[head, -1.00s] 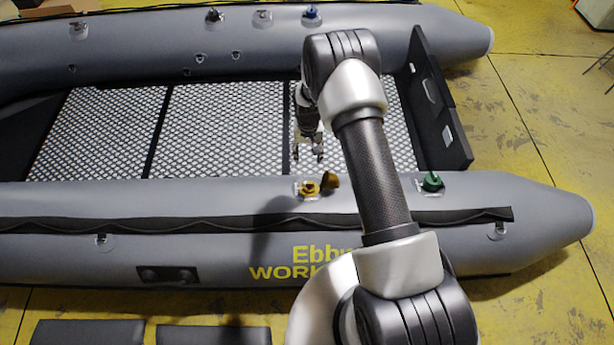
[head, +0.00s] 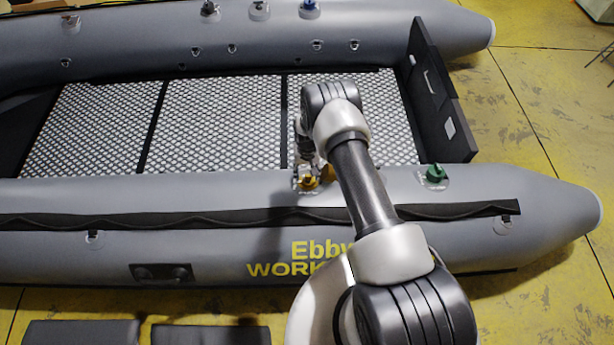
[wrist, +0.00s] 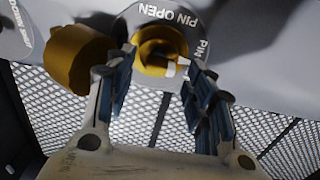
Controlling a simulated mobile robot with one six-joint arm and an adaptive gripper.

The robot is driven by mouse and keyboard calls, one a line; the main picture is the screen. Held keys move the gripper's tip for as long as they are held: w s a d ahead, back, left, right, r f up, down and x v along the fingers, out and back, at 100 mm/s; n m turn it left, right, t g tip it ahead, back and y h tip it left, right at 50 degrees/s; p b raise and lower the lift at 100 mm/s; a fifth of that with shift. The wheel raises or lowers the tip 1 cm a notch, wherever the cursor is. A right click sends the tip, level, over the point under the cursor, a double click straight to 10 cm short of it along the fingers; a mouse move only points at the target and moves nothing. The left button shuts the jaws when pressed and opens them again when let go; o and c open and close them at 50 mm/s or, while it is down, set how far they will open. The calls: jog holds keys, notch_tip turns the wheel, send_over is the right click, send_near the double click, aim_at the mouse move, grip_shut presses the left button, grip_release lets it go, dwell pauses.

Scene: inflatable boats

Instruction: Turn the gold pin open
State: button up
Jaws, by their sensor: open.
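The gold pin sits inside a gold valve (head: 308,183) on the near tube of the grey boat. In the wrist view the gold valve (wrist: 160,48) is a round cup with a pale mark at its right, ringed by a grey collar printed "PIN OPEN". Its gold cap (wrist: 75,60) hangs off to the left in the wrist view and is partly hidden by my arm in the head view. My gripper (wrist: 163,75) is open, its two fingers on either side of the valve's lower part; I cannot tell whether they touch it. In the head view my gripper (head: 305,170) is right at the valve.
A green valve (head: 435,174) stands on the same tube to the right. A dark transom board (head: 437,95) rises at the boat's right end. The patterned floor (head: 220,125) lies open beyond the tube.

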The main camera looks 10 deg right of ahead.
jog(key=shift+f, duration=0.85)
jog(key=c, duration=1.1)
jog(key=shift+o, duration=0.2)
